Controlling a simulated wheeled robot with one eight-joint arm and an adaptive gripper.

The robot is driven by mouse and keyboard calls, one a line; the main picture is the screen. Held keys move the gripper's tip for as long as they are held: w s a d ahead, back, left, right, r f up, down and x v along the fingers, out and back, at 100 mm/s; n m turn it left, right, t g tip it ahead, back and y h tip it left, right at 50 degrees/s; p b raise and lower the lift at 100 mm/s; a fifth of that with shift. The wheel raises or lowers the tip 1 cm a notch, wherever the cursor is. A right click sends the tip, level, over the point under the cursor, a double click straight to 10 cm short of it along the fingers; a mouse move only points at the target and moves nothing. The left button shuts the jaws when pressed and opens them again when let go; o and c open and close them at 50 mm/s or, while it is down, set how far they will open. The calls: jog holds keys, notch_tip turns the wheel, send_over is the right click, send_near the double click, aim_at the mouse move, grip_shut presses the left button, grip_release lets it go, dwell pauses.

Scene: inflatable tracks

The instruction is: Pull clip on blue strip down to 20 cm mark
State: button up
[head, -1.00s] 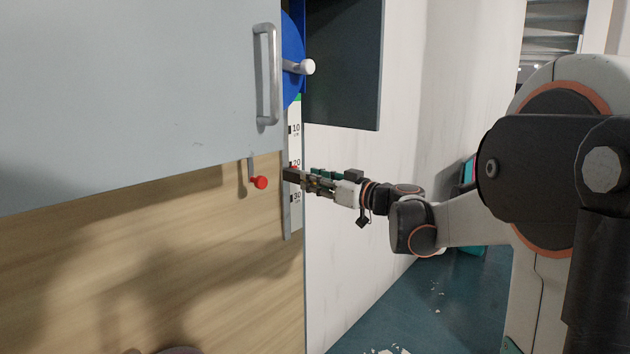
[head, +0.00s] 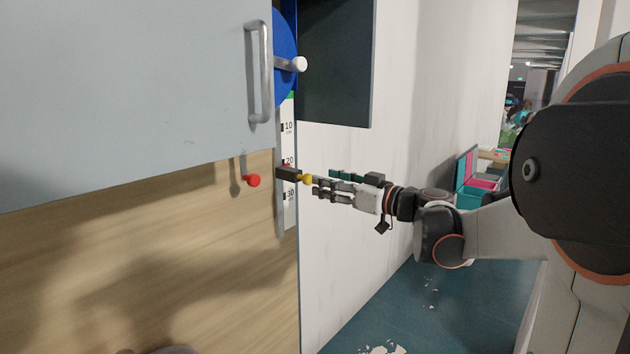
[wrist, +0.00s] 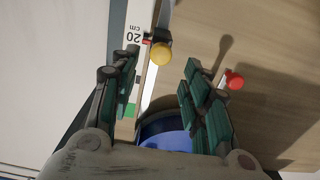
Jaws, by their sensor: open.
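The clip (head: 287,174) is a dark block with a yellow knob (head: 307,179) on a vertical white scale strip (head: 289,212). It sits close to the 20 cm mark, slightly below the number in the head view. In the wrist view the scale appears upside down, and the clip's yellow knob (wrist: 161,54) is beside the 20 and a small red mark (wrist: 147,41). My gripper (head: 315,188) is open just right of the knob, fingers pointing at it. In the wrist view the knob lies between the spread fingertips, apparently untouched.
A red knob (head: 254,180) sticks out of the wooden panel (head: 180,270) left of the clip. Above are a grey door with a metal handle (head: 259,70) and a blue disc (head: 284,45) with a white knob. Free room lies right of the strip.

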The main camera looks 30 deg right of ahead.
jog(key=v, duration=0.5)
jog(key=shift+w, duration=0.1)
dwell(0.3)
